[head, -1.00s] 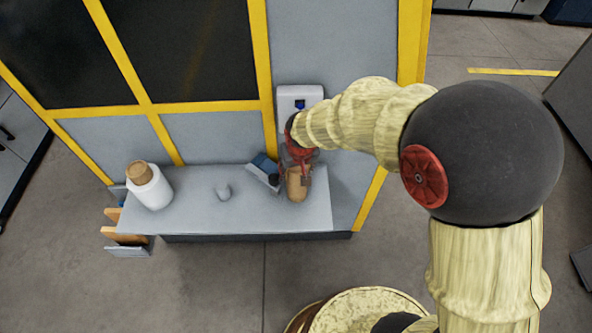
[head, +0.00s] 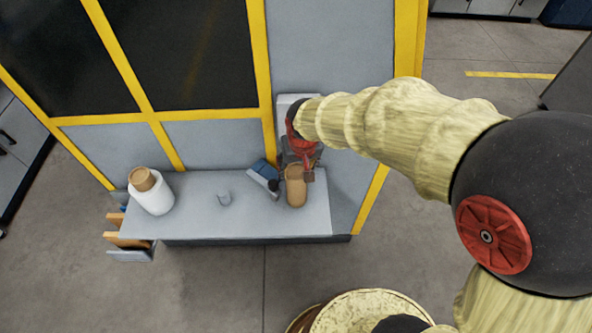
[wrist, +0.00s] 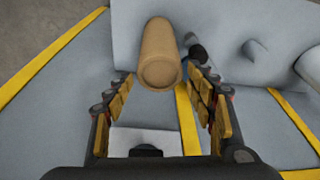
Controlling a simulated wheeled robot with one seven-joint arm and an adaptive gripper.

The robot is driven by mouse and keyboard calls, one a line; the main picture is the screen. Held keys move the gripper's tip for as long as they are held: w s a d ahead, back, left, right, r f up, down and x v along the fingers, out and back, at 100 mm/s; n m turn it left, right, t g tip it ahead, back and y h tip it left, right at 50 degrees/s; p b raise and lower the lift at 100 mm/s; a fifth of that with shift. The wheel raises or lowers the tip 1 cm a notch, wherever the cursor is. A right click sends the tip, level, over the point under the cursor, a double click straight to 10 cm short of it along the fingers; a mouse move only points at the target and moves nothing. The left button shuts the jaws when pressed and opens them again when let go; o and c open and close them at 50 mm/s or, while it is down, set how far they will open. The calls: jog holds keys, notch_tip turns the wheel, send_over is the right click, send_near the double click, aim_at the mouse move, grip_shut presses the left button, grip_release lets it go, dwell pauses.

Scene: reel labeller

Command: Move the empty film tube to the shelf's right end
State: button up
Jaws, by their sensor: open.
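The film tube, a plain brown cardboard cylinder (head: 296,192), stands upright on the grey shelf (head: 190,222) near its right end. In the wrist view the brown tube (wrist: 157,48) shows its round end toward me, just ahead of the fingertips. My gripper (head: 308,172) is above and behind the tube's top in the head view. Its two fingers (wrist: 160,80) are spread wide, one on each side of the tube's line, with nothing held. The tube's far end rests on the shelf top.
A white roll (head: 153,198) with a brown core stands at the shelf's left end. A small grey peg (head: 225,199) is mid-shelf. A blue and grey device (head: 264,172) stands close left of the tube. A yellow-framed wall rises behind. Orange-brown boards (head: 126,240) stick out at the left end.

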jog(key=shift+p+v, duration=0.3)
jog(key=shift+v, duration=1.8)
jog(key=s+d+r+m+t, duration=0.1)
jog(key=s+d+r, duration=0.6)
jog(key=s, duration=0.2)
jog(key=s+d+r+t, duration=0.1)
jog(key=s+d+r, duration=0.6)
jog(key=s+d, duration=0.1)
jog(key=shift+s+r+m+h, duration=0.3)
jog(key=shift+s+m, duration=0.1)
jog(key=shift+s, duration=0.45)
